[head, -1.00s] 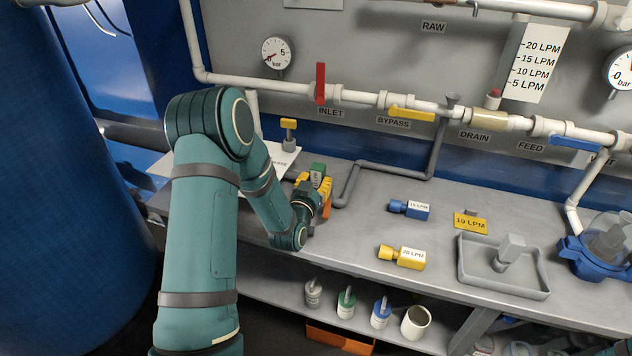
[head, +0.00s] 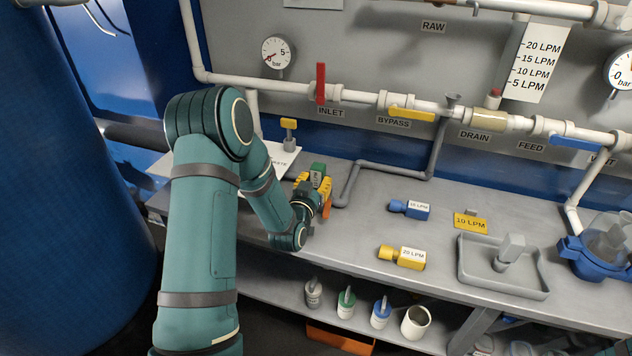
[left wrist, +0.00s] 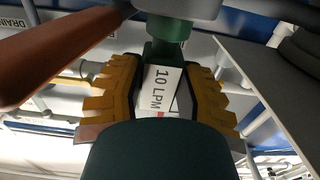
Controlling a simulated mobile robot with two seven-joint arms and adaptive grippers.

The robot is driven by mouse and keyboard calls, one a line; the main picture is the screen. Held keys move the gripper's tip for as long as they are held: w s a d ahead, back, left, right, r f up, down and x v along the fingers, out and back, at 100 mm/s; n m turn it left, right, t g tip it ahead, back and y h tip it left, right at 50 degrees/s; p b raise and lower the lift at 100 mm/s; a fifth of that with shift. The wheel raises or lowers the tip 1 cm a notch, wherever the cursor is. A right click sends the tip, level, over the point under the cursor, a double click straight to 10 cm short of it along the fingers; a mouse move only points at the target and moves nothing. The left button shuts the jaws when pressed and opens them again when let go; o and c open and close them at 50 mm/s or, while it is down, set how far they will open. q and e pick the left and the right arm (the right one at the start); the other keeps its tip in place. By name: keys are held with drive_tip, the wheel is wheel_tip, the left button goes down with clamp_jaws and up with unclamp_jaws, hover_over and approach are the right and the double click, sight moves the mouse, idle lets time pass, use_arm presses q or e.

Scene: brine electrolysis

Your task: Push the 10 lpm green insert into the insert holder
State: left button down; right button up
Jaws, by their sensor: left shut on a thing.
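The green 10 LPM insert (head: 318,169) is in my left gripper (head: 315,182), low over the left part of the bench. In the left wrist view the insert's white 10 LPM label (left wrist: 160,90) shows between the yellow fingers of the left gripper (left wrist: 163,92), which are shut on its sides. The insert's green neck points to the top of that view and meets a light grey part (left wrist: 178,9). I cannot tell whether this part is the insert holder or how deep the neck sits. My right gripper is not in view.
A blue 15 LPM insert (head: 409,209), a yellow 20 LPM insert (head: 402,257) and a yellow 10 LPM card (head: 471,222) lie on the bench. A grey tray (head: 502,291) stands to their right. Grey piping (head: 390,170) runs right of the gripper.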

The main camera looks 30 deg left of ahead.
use_arm(q)
drive_tip(key=shift+s+f, duration=0.1)
drive_tip(key=shift+f, duration=0.1)
idle(0.3)
drive_tip(key=c, duration=0.6)
unclamp_jaws()
drive_tip(key=shift+r, duration=0.2)
drive_tip(key=shift+r, duration=0.15)
clamp_jaws()
unclamp_jaws()
